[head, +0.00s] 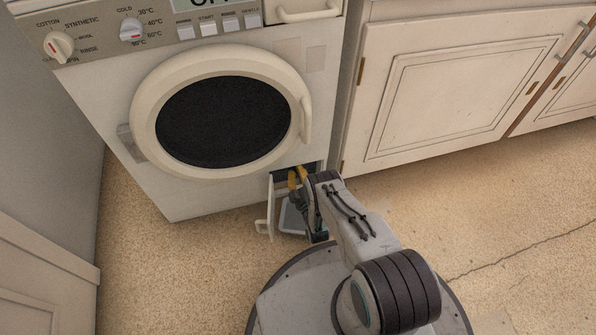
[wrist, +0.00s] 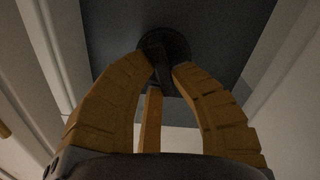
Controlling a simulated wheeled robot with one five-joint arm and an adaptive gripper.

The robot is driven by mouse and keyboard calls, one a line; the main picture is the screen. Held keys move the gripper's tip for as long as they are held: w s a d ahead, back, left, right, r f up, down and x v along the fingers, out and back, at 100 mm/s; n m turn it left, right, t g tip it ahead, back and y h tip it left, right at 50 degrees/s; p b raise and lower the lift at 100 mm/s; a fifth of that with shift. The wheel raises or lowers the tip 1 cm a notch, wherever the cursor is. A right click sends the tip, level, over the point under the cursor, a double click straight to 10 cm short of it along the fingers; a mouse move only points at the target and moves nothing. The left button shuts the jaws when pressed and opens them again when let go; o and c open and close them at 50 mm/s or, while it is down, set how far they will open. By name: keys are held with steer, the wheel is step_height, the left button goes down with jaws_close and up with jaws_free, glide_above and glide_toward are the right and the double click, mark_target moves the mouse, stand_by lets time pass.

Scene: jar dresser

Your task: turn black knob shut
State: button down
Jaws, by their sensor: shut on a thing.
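The black knob (wrist: 178,44) shows in the wrist view as a round dark disc with a raised grip bar, set in a dark recess. My gripper (wrist: 163,68) has its yellow-brown fingers closed around the bar of the knob. In the head view my gripper (head: 298,176) reaches into a small opening low on the right of the washing machine (head: 190,195). There the knob is hidden behind my gripper and the shade of the opening. I cannot tell the knob's exact turn angle from the head view.
A small open flap (head: 264,225) with a handle stands out beside my gripper, on its left. The round machine door (head: 222,115) above is closed. A cabinet (head: 440,85) stands to the right. The floor (head: 490,220) on the right is clear.

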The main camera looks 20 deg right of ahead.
steer(key=shift+a, duration=0.1)
steer(key=c, duration=1.1)
jaws_free()
steer(key=shift+o, duration=0.2)
steer(key=shift+n, duration=0.4)
